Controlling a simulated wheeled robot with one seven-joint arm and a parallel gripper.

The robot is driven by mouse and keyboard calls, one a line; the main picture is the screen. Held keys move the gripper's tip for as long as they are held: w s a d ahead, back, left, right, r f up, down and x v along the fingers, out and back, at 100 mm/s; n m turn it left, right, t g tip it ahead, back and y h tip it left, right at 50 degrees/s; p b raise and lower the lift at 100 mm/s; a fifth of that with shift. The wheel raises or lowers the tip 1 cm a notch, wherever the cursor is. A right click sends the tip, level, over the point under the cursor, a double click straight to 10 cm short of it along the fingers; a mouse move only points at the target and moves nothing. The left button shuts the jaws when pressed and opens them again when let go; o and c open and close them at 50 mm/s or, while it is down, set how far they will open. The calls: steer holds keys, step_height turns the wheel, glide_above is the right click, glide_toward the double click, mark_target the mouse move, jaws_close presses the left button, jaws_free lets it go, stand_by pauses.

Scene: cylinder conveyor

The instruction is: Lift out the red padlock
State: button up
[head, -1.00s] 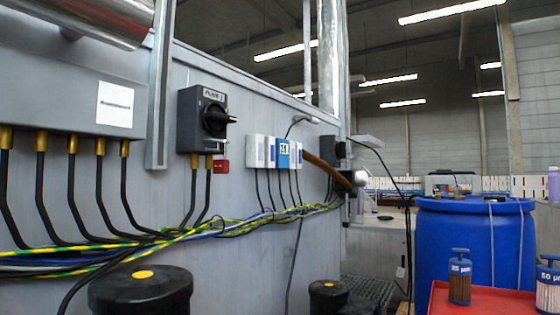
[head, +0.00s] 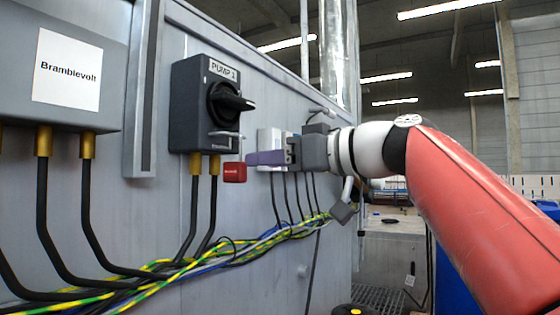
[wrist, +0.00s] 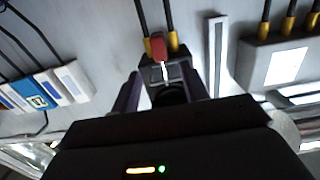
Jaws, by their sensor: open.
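The red padlock (head: 234,172) hangs by its grey shackle at the lower right of the dark PUMP 1 rotary switch (head: 190,105). In the wrist view the padlock (wrist: 158,46) shows just beyond and between my finger ends, with part of the switch (wrist: 177,74) below it. My gripper (head: 250,158) has purple fingers and is just right of the padlock in the head view. In the wrist view my gripper (wrist: 160,77) is open, its fingers apart on either side, with nothing held. The head view does not show clearly whether a finger touches the padlock.
Black cables with brass glands (head: 87,145) run below the grey box (head: 112,80) at left. Yellow-green and blue cables (head: 140,276) cross the wall below. White and blue modules (wrist: 45,90) sit on the same wall. A blue barrel (head: 455,285) is partly hidden behind my arm.

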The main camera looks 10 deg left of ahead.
steer(key=shift+r+p+x, duration=0.2)
steer(key=shift+p+x, duration=0.85)
steer(key=shift+x, duration=2.8)
steer(key=shift+s, duration=0.1)
jaws_close()
